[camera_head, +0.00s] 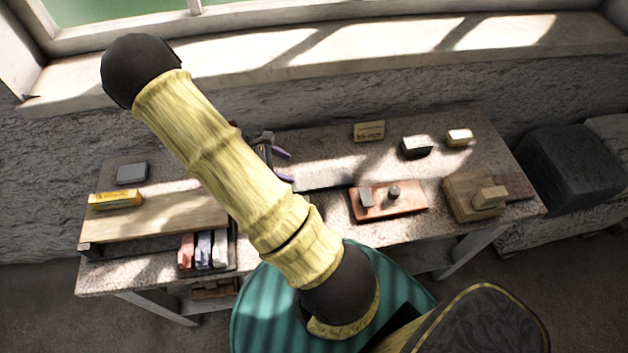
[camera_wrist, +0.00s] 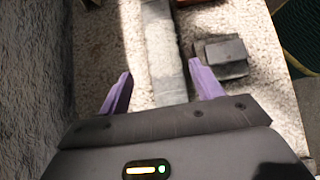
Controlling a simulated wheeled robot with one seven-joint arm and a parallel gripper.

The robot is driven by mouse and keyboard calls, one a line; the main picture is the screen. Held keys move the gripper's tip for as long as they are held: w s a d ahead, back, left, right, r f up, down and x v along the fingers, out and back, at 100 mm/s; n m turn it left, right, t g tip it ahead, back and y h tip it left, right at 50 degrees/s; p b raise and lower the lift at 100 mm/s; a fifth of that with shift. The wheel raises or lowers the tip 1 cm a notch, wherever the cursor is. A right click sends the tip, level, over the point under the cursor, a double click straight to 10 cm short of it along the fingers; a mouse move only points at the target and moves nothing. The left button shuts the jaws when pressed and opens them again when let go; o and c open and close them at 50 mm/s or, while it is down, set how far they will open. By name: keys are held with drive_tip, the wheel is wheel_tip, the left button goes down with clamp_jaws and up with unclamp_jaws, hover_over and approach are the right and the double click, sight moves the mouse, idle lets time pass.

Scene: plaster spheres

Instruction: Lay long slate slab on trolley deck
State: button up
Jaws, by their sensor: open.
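A long grey slab (camera_head: 325,178), which looks like the slate slab, lies flat on the speckled worktable (camera_head: 330,140). In the wrist view the slab (camera_wrist: 160,45) runs away from me between my fingers. My gripper (camera_head: 284,165) is open above its near end, with one purple finger to each side (camera_wrist: 158,88). I cannot tell whether the fingers touch it. Its left end in the head view is hidden by my arm. A long, low wooden platform (camera_head: 150,222) at the table's left may be the trolley deck; its right end is hidden behind my arm.
A dark block (camera_wrist: 225,58) stands close beside the right finger. A red board (camera_head: 410,202) with small pieces lies right of the slab, and a wooden block (camera_head: 465,205) beyond. A yellow box (camera_head: 115,199) and coloured bars (camera_head: 203,250) are by the platform. The wall is behind.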

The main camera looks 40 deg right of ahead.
sight(315, 180)
drive_tip(key=shift+x, duration=2.75)
drive_tip(key=shift+s+d+f+p, duration=0.25)
drive_tip(key=shift+f+p, duration=0.05)
drive_tip(key=shift+p, duration=0.1)
drive_tip(key=shift+p+x, duration=0.5)
drive_tip(key=shift+x, duration=1.7)
drive_tip(key=shift+a+f, duration=0.15)
drive_tip(key=shift+a, duration=0.05)
clamp_jaws()
drive_tip(key=shift+r, duration=0.2)
